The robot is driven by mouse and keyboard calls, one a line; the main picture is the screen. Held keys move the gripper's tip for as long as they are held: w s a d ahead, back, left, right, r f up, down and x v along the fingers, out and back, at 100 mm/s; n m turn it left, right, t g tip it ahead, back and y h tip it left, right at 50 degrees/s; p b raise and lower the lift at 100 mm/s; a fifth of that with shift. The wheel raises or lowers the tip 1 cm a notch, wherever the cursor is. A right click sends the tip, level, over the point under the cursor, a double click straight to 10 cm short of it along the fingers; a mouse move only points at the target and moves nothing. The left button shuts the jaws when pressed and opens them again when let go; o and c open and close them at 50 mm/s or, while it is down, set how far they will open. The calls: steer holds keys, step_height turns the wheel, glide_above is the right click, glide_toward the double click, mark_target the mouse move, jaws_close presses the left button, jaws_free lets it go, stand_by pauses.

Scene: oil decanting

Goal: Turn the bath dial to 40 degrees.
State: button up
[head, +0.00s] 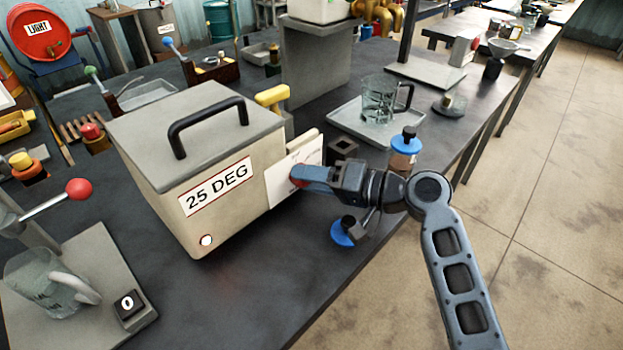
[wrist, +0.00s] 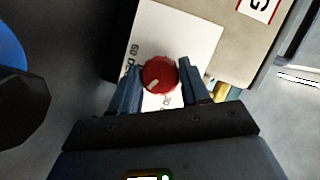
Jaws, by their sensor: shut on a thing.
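The bath (head: 222,160) is a grey-cream box with a black lid handle and a label (head: 216,185) reading 25 DEG. A white dial plate (head: 285,182) is on its right side; in the wrist view the plate (wrist: 178,32) carries partly hidden print. The red dial (wrist: 159,76) has a pale pointer mark toward the lower left of that view. My gripper (head: 300,178) is at the plate, its blue fingers on both sides of the dial and shut on it. In the head view the fingers mostly hide the dial.
A yellow-handled part (head: 272,96) stands behind the bath. A blue-capped bottle (head: 405,148) and a glass jug on a tray (head: 347,122) are near my wrist. A blue-and-black object (head: 343,232) is just below my gripper.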

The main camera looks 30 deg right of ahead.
stand_by(0.4)
steer(key=o, duration=1.1)
steer(key=shift+c, duration=0.2)
steer(key=b+v, duration=0.1)
steer(key=v, duration=0.6)
steer(key=shift+s+d+b, duration=0.2)
steer(key=shift+s+b, duration=0.1)
steer(key=shift+b, duration=0.05)
steer(key=shift+d, duration=0.1)
